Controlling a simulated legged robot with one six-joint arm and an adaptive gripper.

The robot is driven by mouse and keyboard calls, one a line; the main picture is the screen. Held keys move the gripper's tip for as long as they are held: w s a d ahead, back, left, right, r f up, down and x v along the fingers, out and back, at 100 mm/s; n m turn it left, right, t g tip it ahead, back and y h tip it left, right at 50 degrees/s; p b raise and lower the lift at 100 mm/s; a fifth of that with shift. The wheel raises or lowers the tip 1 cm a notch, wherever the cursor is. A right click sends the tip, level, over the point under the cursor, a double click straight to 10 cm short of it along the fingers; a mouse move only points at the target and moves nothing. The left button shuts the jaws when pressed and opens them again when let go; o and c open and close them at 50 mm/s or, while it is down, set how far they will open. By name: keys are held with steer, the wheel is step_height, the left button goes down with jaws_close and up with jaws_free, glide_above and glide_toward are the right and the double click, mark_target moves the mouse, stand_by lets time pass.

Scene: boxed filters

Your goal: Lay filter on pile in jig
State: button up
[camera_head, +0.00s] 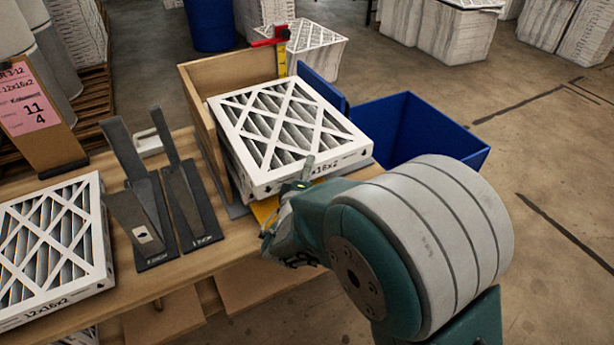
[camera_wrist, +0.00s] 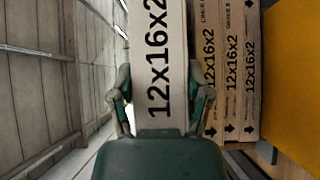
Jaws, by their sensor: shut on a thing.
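My gripper (camera_head: 303,168) is shut on the front edge of a white-framed pleated filter (camera_head: 285,125). In the wrist view my gripper (camera_wrist: 160,98) has a finger on each side of the filter's edge (camera_wrist: 158,60), marked 12x16x2. The held filter lies roughly level over the pile (camera_wrist: 230,75) of like filters, which show beside it in the wrist view. Its edge stands nearer the wrist camera than theirs. I cannot tell whether it touches the pile. The wooden jig (camera_head: 205,120) has walls at the left and back; most of the pile is hidden under the held filter.
Another filter (camera_head: 55,245) lies on the wooden bench (camera_head: 225,255) at left. Dark metal upright stands (camera_head: 160,200) are between it and the jig. A blue bin (camera_head: 425,125) is behind right. A yellow ruler with red marker (camera_head: 281,55) stands at the jig's back.

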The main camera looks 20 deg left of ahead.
mark_target(310, 179)
step_height(310, 179, down, 3)
steer(key=shift+f, duration=0.15)
steer(key=o, duration=1.3)
